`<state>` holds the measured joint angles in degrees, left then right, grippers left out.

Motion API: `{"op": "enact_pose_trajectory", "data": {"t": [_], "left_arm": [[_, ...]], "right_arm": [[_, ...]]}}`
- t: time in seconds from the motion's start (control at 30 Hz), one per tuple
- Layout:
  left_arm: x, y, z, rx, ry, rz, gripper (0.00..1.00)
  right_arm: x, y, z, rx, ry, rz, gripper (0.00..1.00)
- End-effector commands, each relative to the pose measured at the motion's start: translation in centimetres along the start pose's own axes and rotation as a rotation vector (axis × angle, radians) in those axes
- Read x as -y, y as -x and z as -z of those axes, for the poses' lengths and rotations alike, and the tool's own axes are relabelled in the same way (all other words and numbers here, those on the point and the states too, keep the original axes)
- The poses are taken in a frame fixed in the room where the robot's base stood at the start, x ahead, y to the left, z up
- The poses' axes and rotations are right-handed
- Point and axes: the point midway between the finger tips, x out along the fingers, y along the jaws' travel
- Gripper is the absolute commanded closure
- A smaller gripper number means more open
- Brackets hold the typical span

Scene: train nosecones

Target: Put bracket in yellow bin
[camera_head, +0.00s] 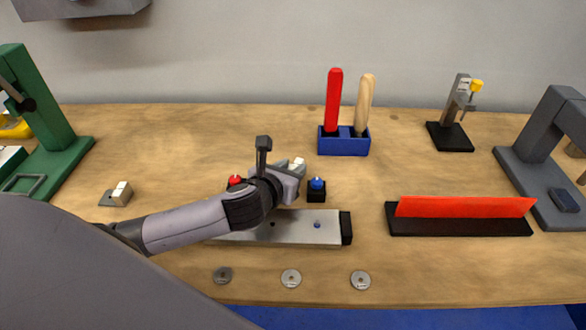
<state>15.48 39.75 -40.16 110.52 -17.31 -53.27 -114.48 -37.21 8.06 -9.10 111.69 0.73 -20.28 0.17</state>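A small grey metal piece with pale blocks on it, which looks like a bracket (121,193), lies on the bench at the left. A similar pale-topped piece (298,164) shows just beyond my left gripper (292,174), near the bench's middle. My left arm reaches in from the left over a flat metal bar, and its wrist hides the fingertips. I cannot tell whether the fingers touch or hold that piece. No yellow bin shows clearly; only a bit of something yellow (14,128) shows at the left edge behind a green press. My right gripper is out of view.
The green press (45,110) stands at left, a grey press (540,140) at right. A blue holder (344,146) with two handled tools stands behind. Red and blue buttons (317,185) flank the wrist. Several washers lie in front. A red strip (465,207) sits in a black base.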

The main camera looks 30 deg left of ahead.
Motion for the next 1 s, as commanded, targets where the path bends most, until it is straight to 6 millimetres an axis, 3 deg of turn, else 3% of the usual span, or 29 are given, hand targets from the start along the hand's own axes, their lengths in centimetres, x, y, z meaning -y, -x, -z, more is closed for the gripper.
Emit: {"op": "enact_pose_trajectory", "data": {"t": [0.23,0.57,0.6,0.7,1.0], "left_arm": [[0.1,-2.7,-0.1,0.0,0.001,-0.001,0.67],[0.1,-3.3,0.0,0.0,0.0,0.0,0.67],[0.1,-3.3,0.0,0.0,0.0,0.0,0.7],[0.1,-3.3,0.0,0.0,0.0,0.0,1.0],[0.1,-3.2,-0.1,0.001,-0.001,0.0,1.0]], "right_arm": [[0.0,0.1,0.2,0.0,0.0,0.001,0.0],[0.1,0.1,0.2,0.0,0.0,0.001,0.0],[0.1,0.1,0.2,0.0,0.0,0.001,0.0],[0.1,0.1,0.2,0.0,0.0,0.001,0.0],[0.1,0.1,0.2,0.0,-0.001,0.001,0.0]]}}
